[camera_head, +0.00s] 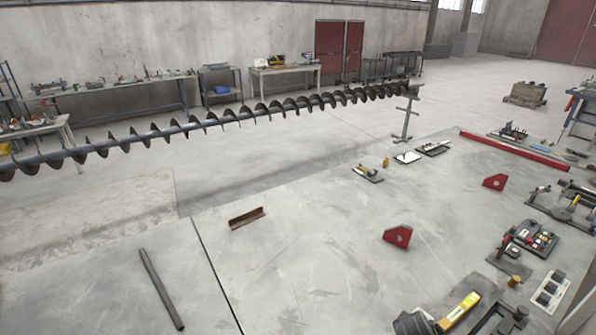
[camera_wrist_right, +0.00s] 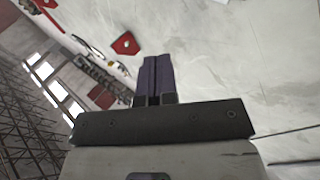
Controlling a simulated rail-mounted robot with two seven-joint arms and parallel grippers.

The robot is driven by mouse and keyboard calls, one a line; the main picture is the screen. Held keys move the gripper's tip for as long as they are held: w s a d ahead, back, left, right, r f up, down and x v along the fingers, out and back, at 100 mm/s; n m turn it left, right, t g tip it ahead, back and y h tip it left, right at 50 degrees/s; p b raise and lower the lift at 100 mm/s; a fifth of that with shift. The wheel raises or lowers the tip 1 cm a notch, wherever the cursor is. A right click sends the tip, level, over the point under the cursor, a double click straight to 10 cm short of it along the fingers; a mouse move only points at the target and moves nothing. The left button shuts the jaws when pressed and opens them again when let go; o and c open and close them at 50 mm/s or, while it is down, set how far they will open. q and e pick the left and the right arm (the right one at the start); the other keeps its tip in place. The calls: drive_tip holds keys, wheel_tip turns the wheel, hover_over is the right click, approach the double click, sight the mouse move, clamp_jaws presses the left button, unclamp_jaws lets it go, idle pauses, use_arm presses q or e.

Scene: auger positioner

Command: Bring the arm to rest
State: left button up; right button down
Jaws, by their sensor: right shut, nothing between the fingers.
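My right gripper (camera_wrist_right: 158,80) shows in the right wrist view with its two dark fingers together and nothing between them. It points over the pale worktop, apart from everything on it. No gripper shows in the head view. The long auger (camera_head: 240,114) runs across the head view from the left edge to a stand (camera_head: 406,115) at the back right. Its left end is cut off by the frame.
The pale worktop (camera_head: 300,260) holds a rusty angle piece (camera_head: 247,218), a dark bar (camera_head: 161,289) and two red blocks (camera_head: 398,236) (camera_head: 494,182). A red beam (camera_head: 514,150) lies at the back right. Tools crowd the right edge; the middle is clear.

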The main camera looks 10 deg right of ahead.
drive_tip(key=s+a+r+m+t+y, duration=0.2)
drive_tip(key=a+r+m, duration=0.2)
drive_tip(key=a+r, duration=0.3)
drive_tip(key=s+a+r+t+y, duration=0.1)
drive_tip(key=s+a+r, duration=0.15)
drive_tip(key=s, duration=0.35)
drive_tip(key=s+a+r+y, duration=0.1)
drive_tip(key=s+a+y, duration=0.1)
drive_tip(key=s+a, duration=0.3)
drive_tip(key=s+a+f+g, duration=0.15)
drive_tip(key=s+f, duration=0.25)
drive_tip(key=s, duration=0.4)
drive_tip(key=s+d+f+g+y, duration=0.1)
drive_tip(key=s+f+g, duration=0.15)
drive_tip(key=s, duration=0.45)
drive_tip(key=s+a+f+g, duration=0.1)
drive_tip(key=s+f, duration=0.3)
drive_tip(key=s, duration=0.4)
wheel_tip(320, 180, up, 12)
drive_tip(key=p, duration=1.2)
drive_tip(key=shift+s+m, duration=0.3)
drive_tip(key=shift+s, duration=0.05)
